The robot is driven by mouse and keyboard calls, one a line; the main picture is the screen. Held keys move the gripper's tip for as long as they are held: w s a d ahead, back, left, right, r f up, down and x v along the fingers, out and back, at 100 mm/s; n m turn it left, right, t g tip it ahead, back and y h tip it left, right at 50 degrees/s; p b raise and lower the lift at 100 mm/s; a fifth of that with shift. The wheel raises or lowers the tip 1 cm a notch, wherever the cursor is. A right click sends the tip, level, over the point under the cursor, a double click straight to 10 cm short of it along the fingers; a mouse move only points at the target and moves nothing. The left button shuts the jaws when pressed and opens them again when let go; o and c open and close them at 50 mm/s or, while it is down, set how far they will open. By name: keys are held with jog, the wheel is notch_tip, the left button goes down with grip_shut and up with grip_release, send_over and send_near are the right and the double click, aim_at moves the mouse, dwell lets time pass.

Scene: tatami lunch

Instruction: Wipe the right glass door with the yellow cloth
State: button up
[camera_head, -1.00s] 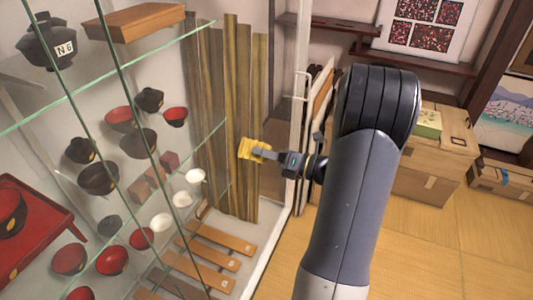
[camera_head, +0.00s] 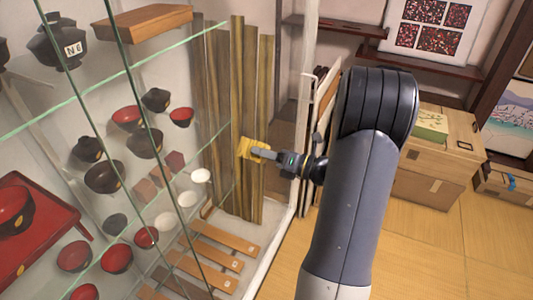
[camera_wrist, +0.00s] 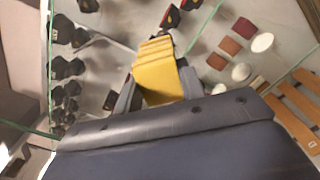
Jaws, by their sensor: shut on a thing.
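My gripper (camera_head: 262,153) is shut on the yellow cloth (camera_head: 248,149), which is folded into a thick pad. The cloth also shows between the fingers in the wrist view (camera_wrist: 158,66), its front end toward the glass. The right glass door (camera_head: 205,110) of the display cabinet stands in front of the cloth, clear, with bowls showing through it. I cannot tell whether the cloth touches the glass.
Behind the glass are a red tray (camera_head: 45,250), several lacquer bowls, wooden planks (camera_head: 225,245) and tall bamboo strips (camera_head: 245,200). Cardboard boxes (camera_head: 430,180) stand on the tatami at right. The floor at lower right is clear.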

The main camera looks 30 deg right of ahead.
aim_at(265, 145)
jog(key=shift+w+d+r+p, duration=1.05)
jog(key=shift+w+d+p, duration=0.2)
jog(key=shift+d+p, duration=0.25)
jog(key=shift+s+a, duration=1.25)
jog(key=shift+a, duration=0.3)
jog(key=shift+r+p, duration=0.9)
jog(key=shift+p, duration=0.15)
jog(key=shift+w+d+r+p, duration=0.9)
jog(key=shift+w+d, duration=0.4)
jog(key=shift+d, duration=0.25)
jog(key=shift+s+a+f, duration=0.1)
jog(key=shift+s+a, duration=1.2)
jog(key=shift+a, duration=0.25)
jog(key=shift+d, duration=0.1)
jog(key=shift+v, duration=2.95)
